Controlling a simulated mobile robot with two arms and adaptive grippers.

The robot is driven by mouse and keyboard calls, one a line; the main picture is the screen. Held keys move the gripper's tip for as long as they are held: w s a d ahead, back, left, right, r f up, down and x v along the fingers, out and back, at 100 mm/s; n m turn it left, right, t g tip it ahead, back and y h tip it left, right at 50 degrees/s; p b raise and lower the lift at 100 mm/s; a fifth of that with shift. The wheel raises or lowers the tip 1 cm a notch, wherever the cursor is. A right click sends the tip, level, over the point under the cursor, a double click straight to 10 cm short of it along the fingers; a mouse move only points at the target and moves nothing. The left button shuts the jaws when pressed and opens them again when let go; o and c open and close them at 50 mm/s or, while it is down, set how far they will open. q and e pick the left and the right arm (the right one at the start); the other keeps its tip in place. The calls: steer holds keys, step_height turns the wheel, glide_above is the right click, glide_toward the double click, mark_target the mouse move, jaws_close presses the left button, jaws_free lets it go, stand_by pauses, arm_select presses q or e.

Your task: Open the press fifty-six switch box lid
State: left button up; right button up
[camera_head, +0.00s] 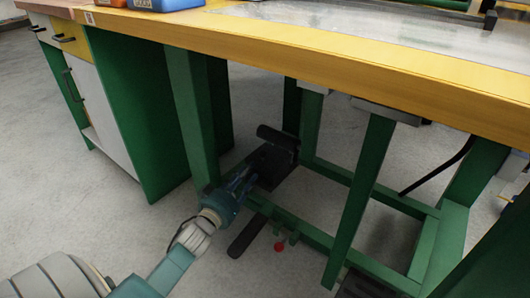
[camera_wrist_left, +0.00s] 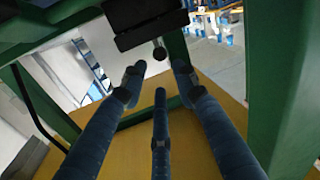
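A black box-like unit (camera_head: 272,165) sits low under the workbench, by the green frame; I cannot tell for certain that it is the press fifty-six switch box. My left gripper (camera_head: 243,180) reaches in from the left, with its blue fingers close in front of this unit. In the left wrist view a dark box (camera_wrist_left: 145,22) with a round knob (camera_wrist_left: 160,50) is at the top, beyond the fingertips. The left gripper's fingers (camera_wrist_left: 159,84) are spread, with nothing between them. A lid's state cannot be made out. My right gripper is not in view.
The workbench (camera_head: 340,66) with a yellow edge stands above my left arm. Green legs (camera_head: 362,195) and low crossbars surround the gripper. A red knob (camera_head: 280,247) and a dark pedal-like part (camera_head: 248,236) are below. A green and white cabinet (camera_head: 108,110) is at left.

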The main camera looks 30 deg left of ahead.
mark_target(261, 155)
arm_select(q)
steer(key=w+b, duration=0.1)
steer(key=w, duration=0.1)
steer(key=w+b, duration=0.2)
steer(key=w, duration=0.1)
steer(key=w+a+b, duration=0.1)
steer(key=w+b, duration=0.1)
steer(key=w, duration=0.1)
steer(key=shift+w+f, duration=0.1)
steer(key=shift+w, duration=0.15)
steer(key=shift+w+a+b, duration=0.1)
steer(key=shift+w+b, duration=0.2)
steer(key=shift+w, duration=0.25)
jaws_close()
steer(key=shift+r, duration=0.2)
